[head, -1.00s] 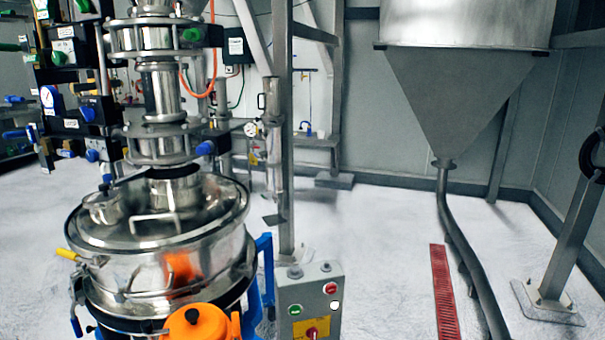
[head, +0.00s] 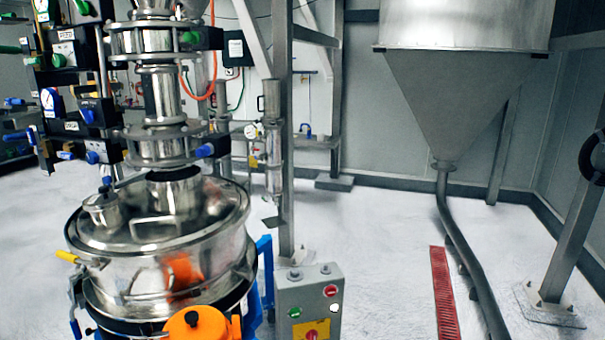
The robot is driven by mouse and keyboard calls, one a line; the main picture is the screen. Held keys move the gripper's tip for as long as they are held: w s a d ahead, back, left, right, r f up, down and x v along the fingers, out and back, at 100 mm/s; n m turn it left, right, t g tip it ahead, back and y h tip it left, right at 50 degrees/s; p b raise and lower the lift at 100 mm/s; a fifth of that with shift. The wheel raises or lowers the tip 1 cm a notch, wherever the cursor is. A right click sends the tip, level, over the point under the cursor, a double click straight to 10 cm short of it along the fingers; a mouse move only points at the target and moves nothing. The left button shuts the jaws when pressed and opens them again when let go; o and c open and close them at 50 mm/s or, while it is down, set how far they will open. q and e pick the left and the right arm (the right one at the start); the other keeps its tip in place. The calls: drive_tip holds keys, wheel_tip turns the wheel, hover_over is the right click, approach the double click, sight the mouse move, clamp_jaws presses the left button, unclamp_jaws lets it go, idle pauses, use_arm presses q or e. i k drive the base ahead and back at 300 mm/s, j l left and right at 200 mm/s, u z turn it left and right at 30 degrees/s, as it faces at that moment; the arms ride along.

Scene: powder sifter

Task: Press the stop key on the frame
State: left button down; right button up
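A grey control box (head: 308,298) stands on the frame beside the blue leg of the sifter, at the bottom middle of the head view. Its front has a red button (head: 330,291) at the upper right, a green button (head: 295,312) at the left, and a small white round part (head: 334,308) below the red one. A red knob (head: 312,335) on a yellow plate sits at the bottom, cut by the picture's edge. Labels are too small to read. Neither of my grippers is in view.
The round steel sifter (head: 160,240) with an orange part (head: 196,323) in front stands left of the box. A steel post (head: 284,130) rises behind the box. A large hopper (head: 445,100) and its pipe (head: 462,245) are at the right. The floor between box and red grate (head: 444,292) is clear.

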sight(331, 291)
drive_tip(key=k+j+u, duration=0.25)
drive_tip(key=k+j, duration=0.25)
drive_tip(key=j, duration=0.25)
drive_tip(key=k+j+u, duration=0.15)
drive_tip(key=j, duration=0.25)
drive_tip(key=k, duration=0.05)
